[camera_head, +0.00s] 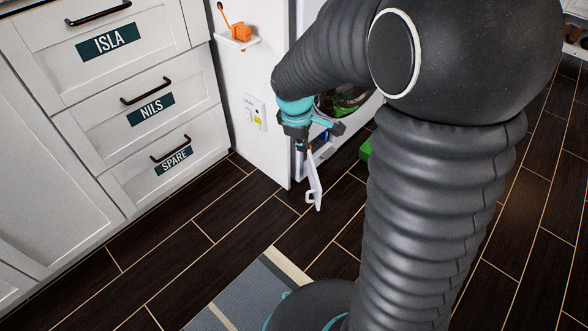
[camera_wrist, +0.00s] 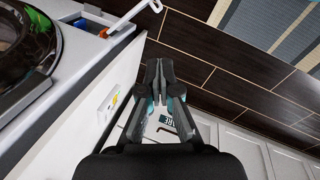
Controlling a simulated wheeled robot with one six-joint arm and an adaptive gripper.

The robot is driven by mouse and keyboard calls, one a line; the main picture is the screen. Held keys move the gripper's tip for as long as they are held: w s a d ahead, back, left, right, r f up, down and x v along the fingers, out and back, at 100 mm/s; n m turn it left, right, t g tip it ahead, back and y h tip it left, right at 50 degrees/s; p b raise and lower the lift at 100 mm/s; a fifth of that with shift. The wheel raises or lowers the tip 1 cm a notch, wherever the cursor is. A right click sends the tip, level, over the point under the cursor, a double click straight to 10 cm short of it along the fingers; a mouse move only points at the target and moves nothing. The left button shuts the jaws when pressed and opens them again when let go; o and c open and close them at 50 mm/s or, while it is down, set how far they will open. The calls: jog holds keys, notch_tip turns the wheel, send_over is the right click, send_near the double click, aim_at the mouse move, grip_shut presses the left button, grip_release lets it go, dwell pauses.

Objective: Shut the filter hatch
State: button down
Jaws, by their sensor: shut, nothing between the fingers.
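The filter hatch (camera_head: 314,182) is a small white flap standing open, sticking out low from the front of the white washing machine (camera_head: 343,138). In the wrist view the hatch (camera_wrist: 129,18) is at the upper left, beside an opening with blue and orange-red parts (camera_wrist: 81,25). My gripper (camera_head: 301,147) is shut and empty, just above and beside the flap in the head view. In the wrist view my gripper's tips (camera_wrist: 158,70) show apart from the flap. Contact cannot be told from the head view, where my arm hides much of the machine.
A white side panel (camera_head: 270,150) with a socket (camera_head: 256,111) and a small shelf holding an orange object (camera_head: 241,31) stands left of the machine. White drawers (camera_head: 150,110) are further left. A green object (camera_head: 365,147) is partly hidden. A striped mat (camera_head: 248,298) lies on the dark floor.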

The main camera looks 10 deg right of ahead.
jog(key=w+a+f+n+g, duration=0.1)
jog(key=w+f+n, duration=0.2)
jog(key=f, duration=0.5)
jog(key=w+a+f+n+h, duration=0.1)
jog(key=w+a+f+n, duration=0.15)
jog(key=f, duration=0.65)
jog(key=w+a+f+n+g, duration=0.1)
jog(key=w+f+n, duration=0.15)
jog(key=f, duration=0.55)
jog(key=d+f+b, duration=0.2)
jog(key=d+f, duration=0.4)
jog(key=f, duration=0.4)
jog(key=shift+w+d+n, duration=0.3)
jog(key=shift+d, duration=0.05)
jog(key=shift+r, duration=0.1)
